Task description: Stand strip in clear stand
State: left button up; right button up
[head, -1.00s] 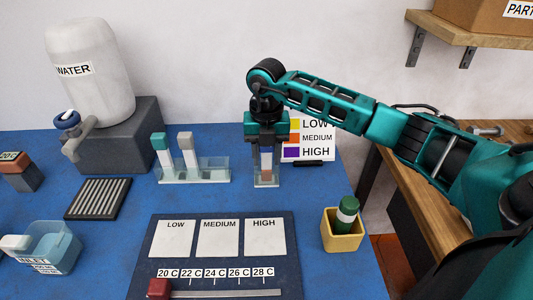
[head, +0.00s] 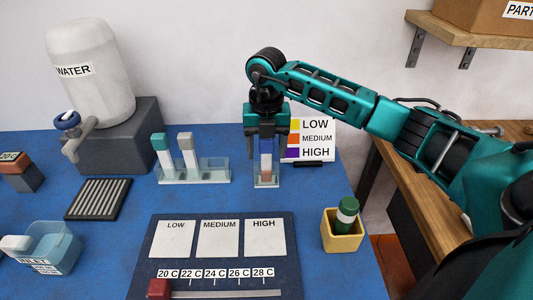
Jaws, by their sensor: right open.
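The strip (head: 266,160), pale with a bluish band and an orange-brown lower part, stands upright in the small clear stand (head: 266,181) at the back of the table. My right gripper (head: 266,146) points straight down above the stand. Its fingers are open on either side of the strip's upper part, which they and the gripper body partly hide. My left gripper is not in view.
A clear rack (head: 208,174) with a teal-topped and a grey-topped piece stands left of the stand. A LOW/MEDIUM/HIGH colour card (head: 318,139) is close behind right. A dark board (head: 215,258) and a yellow cup (head: 342,236) lie in front. A water tank (head: 95,95) stands back left.

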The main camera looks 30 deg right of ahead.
notch_tip(320, 180, up, 10)
dwell(0.3)
jog(key=shift+f, duration=0.1)
dwell(0.4)
